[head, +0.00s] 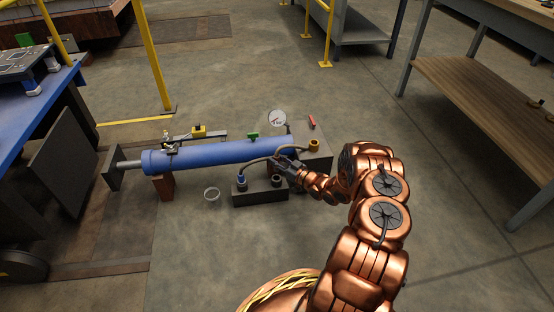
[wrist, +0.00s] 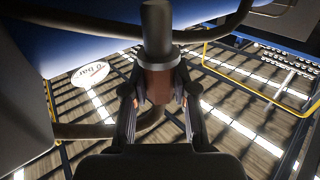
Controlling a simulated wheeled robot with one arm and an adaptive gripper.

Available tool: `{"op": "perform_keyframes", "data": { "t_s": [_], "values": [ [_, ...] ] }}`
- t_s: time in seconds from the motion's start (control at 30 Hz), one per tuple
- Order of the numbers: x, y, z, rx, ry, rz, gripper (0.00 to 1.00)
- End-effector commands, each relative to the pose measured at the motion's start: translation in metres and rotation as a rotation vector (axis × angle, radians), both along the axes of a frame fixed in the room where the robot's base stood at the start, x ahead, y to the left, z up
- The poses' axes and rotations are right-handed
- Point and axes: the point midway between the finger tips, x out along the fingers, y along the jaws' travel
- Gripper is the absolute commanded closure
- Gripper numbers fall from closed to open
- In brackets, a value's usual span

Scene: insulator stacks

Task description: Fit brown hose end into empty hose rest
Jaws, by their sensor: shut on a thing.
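My gripper (head: 284,164) is shut on the brown hose end (wrist: 157,82), which fills the space between the fingers in the wrist view (wrist: 157,100). The hose end has a brown collar with a dark grey cylindrical part above it. In the head view my gripper is just above and behind a dark block (head: 258,196) on the floor, and hides most of the hose end. The block carries a blue-collared hose end (head: 241,181) at its left and an open round hose rest (head: 276,180) at its right. My gripper is apart from that rest.
A blue cylinder (head: 210,156) lies behind the block, with a dark hose (head: 258,160) arching beside it. A grey box with a brass-coloured fitting (head: 314,145) and a round gauge (head: 277,118) stand close by.

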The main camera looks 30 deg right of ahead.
Motion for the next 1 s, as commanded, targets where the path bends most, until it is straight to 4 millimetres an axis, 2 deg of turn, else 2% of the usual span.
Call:
{"op": "perform_keyframes", "data": {
  "t_s": [0.1, 0.4, 1.0],
  "values": [
    [0.0, 0.0, -0.013, 0.001, -0.001, -0.001, 1.0],
    [0.0, 0.0, -0.032, -0.001, -0.001, 0.0, 1.0],
    [0.0, -0.001, -0.034, -0.001, -0.001, 0.0, 1.0]
  ]
}}
